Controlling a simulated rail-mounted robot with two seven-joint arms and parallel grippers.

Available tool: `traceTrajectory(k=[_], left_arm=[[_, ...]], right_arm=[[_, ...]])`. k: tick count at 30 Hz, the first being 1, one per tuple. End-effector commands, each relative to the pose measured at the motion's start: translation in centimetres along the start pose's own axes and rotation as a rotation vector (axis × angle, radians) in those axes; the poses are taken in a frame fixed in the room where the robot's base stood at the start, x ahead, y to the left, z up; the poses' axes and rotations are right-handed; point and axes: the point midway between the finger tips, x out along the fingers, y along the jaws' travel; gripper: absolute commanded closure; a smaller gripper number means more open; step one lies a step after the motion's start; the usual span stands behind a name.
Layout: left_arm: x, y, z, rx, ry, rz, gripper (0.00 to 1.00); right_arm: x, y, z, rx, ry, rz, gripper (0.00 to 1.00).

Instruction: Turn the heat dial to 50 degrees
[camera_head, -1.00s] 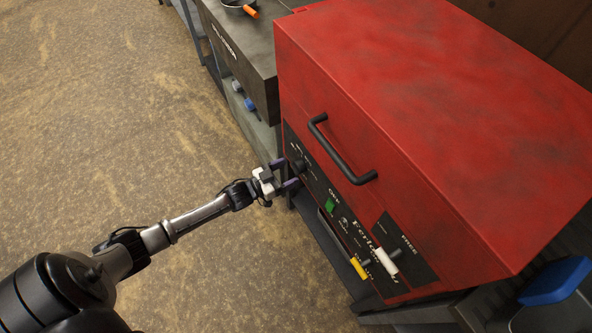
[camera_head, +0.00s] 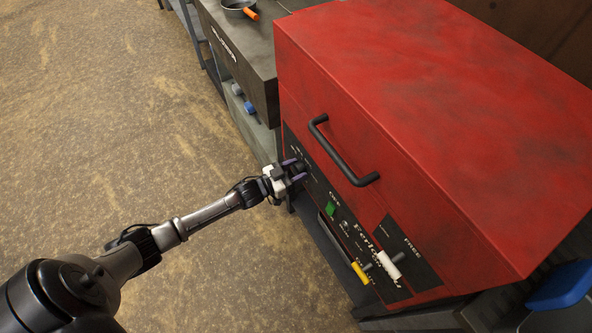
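The heat dial (camera_head: 298,168) is a small dark knob at the left end of the black control panel (camera_head: 318,187) on the red machine (camera_head: 400,130). My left gripper (camera_head: 293,173) is at the dial, with its two purple-grey fingers on either side of it. The fingers look close around the dial, but I cannot tell whether they press on it. The gripper covers part of the dial and its scale, so its setting cannot be read. My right gripper is not in view.
A black handle (camera_head: 342,152) sticks out above the panel. A green switch (camera_head: 330,209), a yellow lever (camera_head: 360,272) and a white lever (camera_head: 389,264) sit farther right. A dark grill (camera_head: 240,60) with a pan stands behind. The floor at left is clear.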

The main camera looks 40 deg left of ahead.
Motion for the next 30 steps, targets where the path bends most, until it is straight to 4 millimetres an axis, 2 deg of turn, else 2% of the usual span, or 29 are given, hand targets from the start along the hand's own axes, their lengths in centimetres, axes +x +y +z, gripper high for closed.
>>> traceTrajectory(k=[1, 8, 17, 30], left_arm=[[0.0, 0.0, 0.0, 0.0, 0.0, 0.0, 0.53], [0.0, 0.0, 0.0, 0.0, 0.0, 0.0, 0.73], [0.0, 0.0, -0.2, 0.065, 0.001, 0.0, 0.73], [0.0, 0.0, -0.2, 0.413, 0.0, -0.001, 0.73]], right_arm=[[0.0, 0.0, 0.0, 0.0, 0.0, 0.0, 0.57], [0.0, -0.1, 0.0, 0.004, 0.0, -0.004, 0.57], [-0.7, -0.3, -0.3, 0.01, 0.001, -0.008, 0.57], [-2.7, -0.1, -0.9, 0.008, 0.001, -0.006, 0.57]])
